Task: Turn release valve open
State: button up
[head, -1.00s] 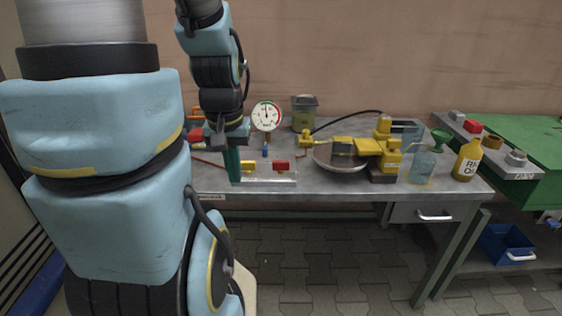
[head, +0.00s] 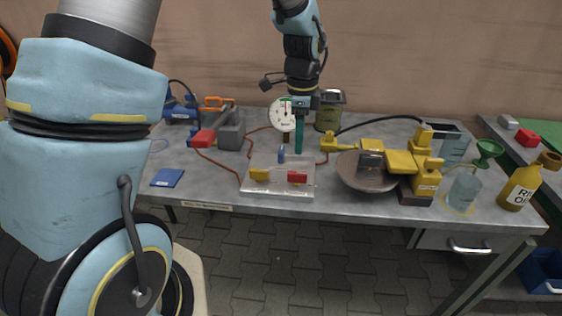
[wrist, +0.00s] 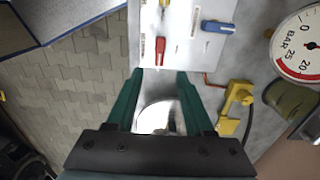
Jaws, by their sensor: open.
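A pale valve panel (head: 250,184) lies on the grey workbench. It carries a yellow lever (head: 260,175), a red lever (head: 297,178) and a blue lever (head: 281,155). I cannot tell which one is the release valve. The red lever (wrist: 160,48) and blue lever (wrist: 217,27) also show in the wrist view. A round pressure gauge (head: 279,114) stands behind the panel, partly hidden by my gripper. My gripper (head: 299,152) is open, its green fingers pointing down above the panel's rear right. In the wrist view, my gripper (wrist: 160,72) is empty, with the red lever just beyond its tips.
A metal pan (head: 367,172) and a yellow pump-like unit (head: 425,170) stand right of the panel. A yellow fitting (head: 338,144) with a black hose is near my gripper. A grey vise-like block (head: 231,130) and blue pad (head: 167,178) are to the left. The bench front is mostly clear.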

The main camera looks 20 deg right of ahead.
aim_at(297, 173)
notch_tip(297, 173, down, 11)
jog(key=shift+a+r+p, duration=0.1)
jog(key=shift+r+p, duration=0.1)
jog(key=shift+p, duration=0.8)
jog(key=shift+c, duration=0.4)
grip_shut()
